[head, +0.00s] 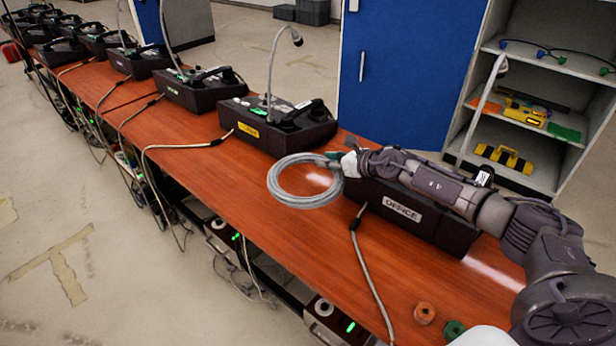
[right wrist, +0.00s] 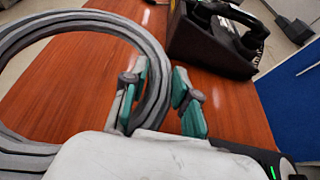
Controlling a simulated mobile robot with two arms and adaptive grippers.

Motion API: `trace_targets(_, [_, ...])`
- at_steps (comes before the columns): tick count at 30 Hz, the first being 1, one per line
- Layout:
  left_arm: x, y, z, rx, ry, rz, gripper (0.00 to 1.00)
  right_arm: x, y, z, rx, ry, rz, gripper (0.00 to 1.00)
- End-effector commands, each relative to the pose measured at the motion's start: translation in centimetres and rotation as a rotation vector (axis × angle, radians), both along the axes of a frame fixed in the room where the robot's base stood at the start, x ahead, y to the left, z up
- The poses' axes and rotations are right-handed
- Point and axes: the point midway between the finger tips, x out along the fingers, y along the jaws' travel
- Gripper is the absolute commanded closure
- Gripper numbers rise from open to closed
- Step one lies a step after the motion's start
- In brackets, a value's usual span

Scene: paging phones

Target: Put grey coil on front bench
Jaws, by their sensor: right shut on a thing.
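The grey coil (head: 305,203) is a ring of several turns above the orange-brown wooden bench (head: 265,238). In the head view its right side meets the fingers of my right gripper (head: 338,160). My right gripper is shut on the coil. In the right wrist view the coil (right wrist: 98,22) fills the left side and passes by the teal finger pads (right wrist: 158,96). The head view does not clearly show whether the coil touches the bench top. My left gripper is not in view.
A black paging phone (head: 290,133) with a gooseneck microphone stands behind the coil. The OFFICE phone (head: 425,220) is partly under my right arm. Orange (head: 425,312) and green (head: 454,330) rings lie at the near end. A cable (head: 368,262) crosses the bench. Shelves (head: 548,130) stand at right.

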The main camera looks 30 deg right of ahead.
Motion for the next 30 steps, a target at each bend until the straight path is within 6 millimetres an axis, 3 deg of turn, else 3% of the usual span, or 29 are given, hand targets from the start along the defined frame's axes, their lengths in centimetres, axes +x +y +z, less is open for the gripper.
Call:
trace_targets(8, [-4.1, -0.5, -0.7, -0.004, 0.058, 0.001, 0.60, -4.8, -0.5, -3.1, 0.000, 0.005, -0.001, 1.00])
trace_targets(16, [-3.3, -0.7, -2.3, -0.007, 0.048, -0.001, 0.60, -9.9, -0.9, -6.2, 0.002, 0.003, 0.000, 1.00])
trace_targets(24, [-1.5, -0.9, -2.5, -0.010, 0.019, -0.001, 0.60, -11.5, -1.1, -7.1, 0.002, -0.001, -0.001, 1.00])
trace_targets(30, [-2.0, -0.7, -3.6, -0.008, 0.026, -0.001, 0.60, -11.5, -1.0, -10.0, 0.006, -0.001, -0.003, 1.00])
